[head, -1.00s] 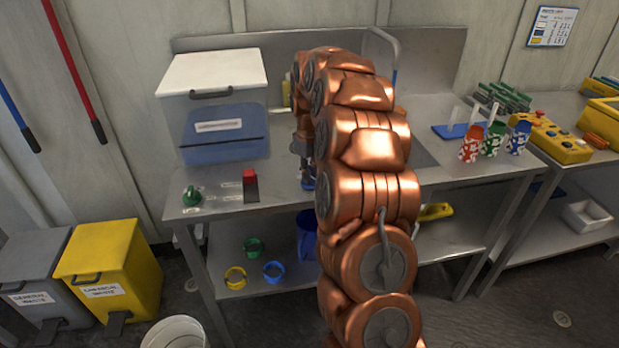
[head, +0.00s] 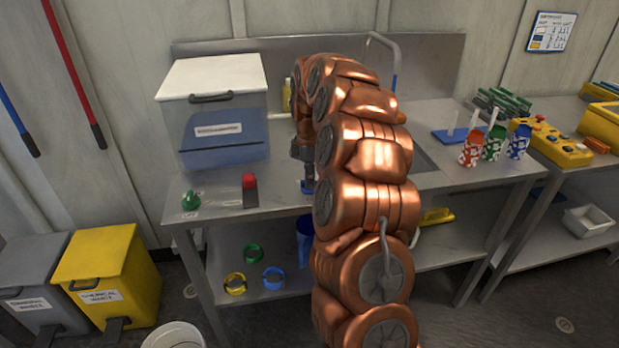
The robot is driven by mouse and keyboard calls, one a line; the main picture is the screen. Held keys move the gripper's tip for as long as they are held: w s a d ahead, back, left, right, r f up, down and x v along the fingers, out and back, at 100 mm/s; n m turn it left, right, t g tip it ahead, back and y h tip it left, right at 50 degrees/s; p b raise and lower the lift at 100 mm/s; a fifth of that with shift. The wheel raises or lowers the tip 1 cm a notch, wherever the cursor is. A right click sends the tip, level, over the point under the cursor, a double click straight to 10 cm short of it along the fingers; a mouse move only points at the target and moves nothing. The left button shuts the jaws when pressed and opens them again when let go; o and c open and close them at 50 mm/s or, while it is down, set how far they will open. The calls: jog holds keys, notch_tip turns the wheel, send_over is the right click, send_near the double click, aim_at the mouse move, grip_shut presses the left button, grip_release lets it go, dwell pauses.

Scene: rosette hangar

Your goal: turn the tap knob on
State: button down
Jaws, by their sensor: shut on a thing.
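My gripper (head: 307,178) points down at the bench front, left of the sink, at the end of my copper arm. It is shut on a small blue knob (head: 308,188), of which only a little shows below the fingers. The arm hides much of the area to its right. A grey curved tap spout (head: 383,38) with a blue part (head: 394,83) rises behind the arm at the back of the bench. I cannot see whether water runs.
A green knob (head: 191,201) and a red-topped switch (head: 249,182) sit left of my gripper. A clear bin with a white lid (head: 210,75) stands behind them. Patterned cups (head: 471,150) stand on the right. Colored rings (head: 273,278) lie on the lower shelf.

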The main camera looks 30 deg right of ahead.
jog(key=shift+n, duration=0.6)
jog(key=c, duration=1.2)
grip_release()
jog(key=shift+o, duration=0.2)
notch_tip(320, 180, up, 12)
